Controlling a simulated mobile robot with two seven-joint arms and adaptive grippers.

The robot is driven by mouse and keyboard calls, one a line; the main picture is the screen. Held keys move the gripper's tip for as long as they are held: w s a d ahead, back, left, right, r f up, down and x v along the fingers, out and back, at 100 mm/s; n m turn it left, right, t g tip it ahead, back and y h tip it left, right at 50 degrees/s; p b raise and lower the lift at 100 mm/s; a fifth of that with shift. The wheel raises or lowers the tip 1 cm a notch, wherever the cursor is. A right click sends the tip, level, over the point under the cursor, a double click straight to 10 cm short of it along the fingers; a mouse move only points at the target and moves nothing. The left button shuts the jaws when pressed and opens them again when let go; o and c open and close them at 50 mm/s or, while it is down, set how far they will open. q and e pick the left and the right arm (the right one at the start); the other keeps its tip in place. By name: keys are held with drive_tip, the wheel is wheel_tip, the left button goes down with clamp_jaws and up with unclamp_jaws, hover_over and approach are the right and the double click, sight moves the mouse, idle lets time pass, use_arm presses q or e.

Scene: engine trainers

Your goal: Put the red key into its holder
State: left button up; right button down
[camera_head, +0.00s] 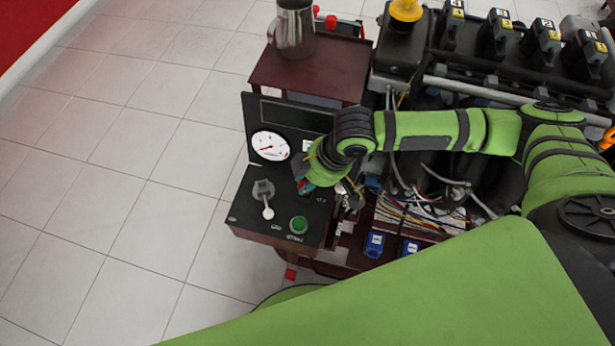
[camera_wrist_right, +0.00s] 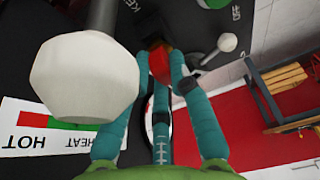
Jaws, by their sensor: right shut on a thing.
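My right gripper (camera_head: 306,186) is over the black control panel (camera_head: 240,210), at its right side. In the right wrist view its teal fingers (camera_wrist_right: 163,75) are closed around the red key (camera_wrist_right: 160,62). Only part of the key shows between the fingertips; its far end is hidden, so I cannot tell whether it touches the panel. A partly cut-off label starting with "KE" (camera_wrist_right: 128,8) is on the dark panel surface near the fingertips. I cannot make out the key holder's opening. My left gripper is not in view.
A white-knobbed lever (camera_head: 268,212) and a green button (camera_head: 299,225) stand on the panel. A white gauge (camera_head: 270,146) is on the upright board behind. Wires and engine parts crowd the right. A metal jug (camera_head: 293,28) stands at the back. Tiled floor lies left.

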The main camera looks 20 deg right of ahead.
drive_tip(key=shift+s+f, duration=0.1)
drive_tip(key=shift+f, duration=0.15)
drive_tip(key=c, duration=1.1)
unclamp_jaws()
drive_tip(key=shift+o, duration=0.2)
drive_tip(key=o, duration=0.3)
drive_tip(key=shift+r+p, duration=0.4)
drive_tip(key=shift+p, duration=0.2)
drive_tip(key=shift+r+p, duration=1.1)
drive_tip(key=shift+p, duration=0.6)
